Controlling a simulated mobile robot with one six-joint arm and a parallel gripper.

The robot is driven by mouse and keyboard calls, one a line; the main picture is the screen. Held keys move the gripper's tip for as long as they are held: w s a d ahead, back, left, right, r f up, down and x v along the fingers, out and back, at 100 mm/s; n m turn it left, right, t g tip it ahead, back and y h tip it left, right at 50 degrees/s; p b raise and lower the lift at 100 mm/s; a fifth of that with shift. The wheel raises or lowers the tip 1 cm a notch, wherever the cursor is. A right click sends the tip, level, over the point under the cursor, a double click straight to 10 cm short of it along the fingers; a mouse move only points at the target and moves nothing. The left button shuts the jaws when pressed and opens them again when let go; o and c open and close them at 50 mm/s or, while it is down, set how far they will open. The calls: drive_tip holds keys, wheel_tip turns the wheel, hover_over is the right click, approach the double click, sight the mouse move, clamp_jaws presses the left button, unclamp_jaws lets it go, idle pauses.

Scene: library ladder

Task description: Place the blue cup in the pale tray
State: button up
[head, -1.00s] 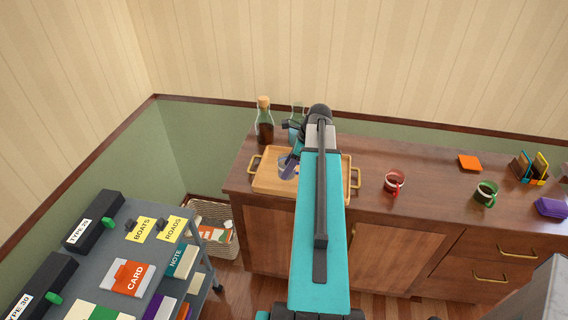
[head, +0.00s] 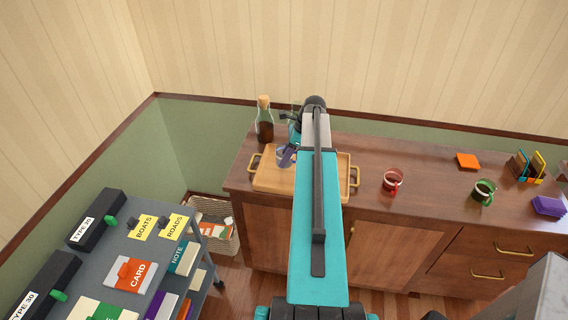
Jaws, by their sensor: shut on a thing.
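The pale wooden tray (head: 268,186) with brass handles sits on the left part of the brown sideboard. My gripper (head: 288,155) is over the tray's back part, partly hidden by my arm. It is shut on a small cup (head: 281,158) that looks greyish blue, with a pale rim. The cup is over the back left of the tray. I cannot tell whether it touches the tray's floor or hangs just above it.
A corked bottle (head: 264,122) stands behind the tray, with a clear glass vessel partly hidden nearby. A red mug (head: 393,181) and a green mug (head: 484,192) stand to the right. A grey cart (head: 110,262) stands at lower left, beside a wicker basket (head: 228,238).

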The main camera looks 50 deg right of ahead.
drive_tip(key=shift+f+p, duration=0.85)
drive_tip(key=shift+f, duration=0.85)
drive_tip(key=shift+f, duration=0.15)
drive_tip(key=o, duration=1.2)
drive_tip(key=shift+o, duration=0.2)
drive_tip(key=shift+r, duration=0.2)
drive_tip(key=shift+b+v, duration=1.9)
drive_tip(key=shift+v, duration=4.05)
